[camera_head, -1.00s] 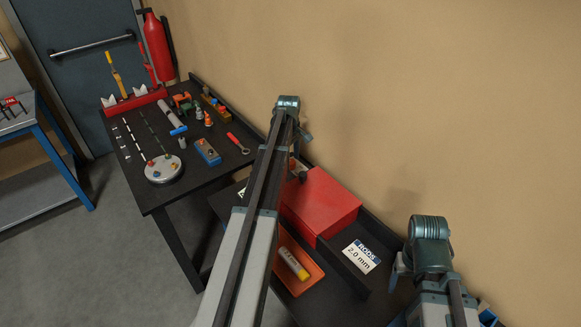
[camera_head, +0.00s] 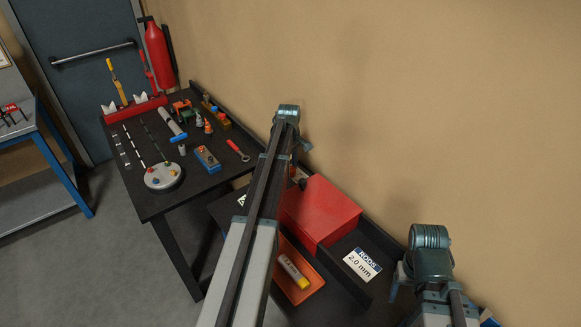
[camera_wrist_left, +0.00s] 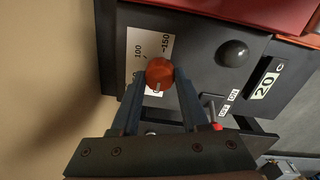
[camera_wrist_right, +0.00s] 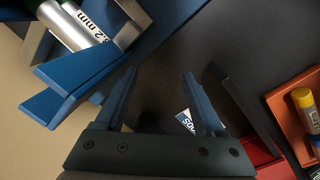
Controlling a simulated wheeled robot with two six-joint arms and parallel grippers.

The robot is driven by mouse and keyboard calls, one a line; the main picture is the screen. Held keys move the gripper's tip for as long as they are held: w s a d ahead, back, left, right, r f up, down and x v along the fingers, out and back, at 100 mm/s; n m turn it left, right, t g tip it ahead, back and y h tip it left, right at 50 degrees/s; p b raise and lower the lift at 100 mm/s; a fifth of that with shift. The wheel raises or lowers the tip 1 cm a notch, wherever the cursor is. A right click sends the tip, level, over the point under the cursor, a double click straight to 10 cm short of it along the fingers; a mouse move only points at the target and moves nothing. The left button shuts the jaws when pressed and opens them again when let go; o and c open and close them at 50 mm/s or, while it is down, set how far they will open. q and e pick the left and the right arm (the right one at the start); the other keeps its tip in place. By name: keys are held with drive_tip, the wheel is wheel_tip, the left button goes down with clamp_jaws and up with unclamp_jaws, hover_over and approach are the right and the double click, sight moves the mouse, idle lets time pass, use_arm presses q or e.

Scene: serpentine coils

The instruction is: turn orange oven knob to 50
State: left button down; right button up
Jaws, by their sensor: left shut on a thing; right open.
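The orange-red oven knob (camera_wrist_left: 160,70) sits between the fingertips of my left gripper (camera_wrist_left: 160,82) in the left wrist view, and the gripper is shut on it. Its pale pointer mark faces down in that picture, toward the low end of the white scale (camera_wrist_left: 150,46). The 100 and 150 marks are readable above the knob; the lower marks are partly hidden by a finger. My right gripper (camera_wrist_right: 159,75) is open and empty.
The oven's dark front has a round black knob (camera_wrist_left: 232,53), a display reading 20 C (camera_wrist_left: 266,85) and a red-tipped off/on switch (camera_wrist_left: 215,124). Blue holders with a rod container (camera_wrist_right: 85,30) are near my right gripper. An orange tray (camera_head: 312,284) lies before the oven.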

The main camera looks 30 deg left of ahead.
use_arm(q)
drive_tip(key=shift+m, duration=0.3)
drive_tip(key=m, duration=0.5)
drive_tip(key=shift+m, duration=0.3)
drive_tip(key=m, duration=0.5)
drive_tip(key=shift+m, duration=0.4)
drive_tip(key=shift+c, duration=2)
unclamp_jaws()
drive_tip(key=shift+r, duration=0.1)
use_arm(e)
drive_tip(key=shift+r, duration=0.1)
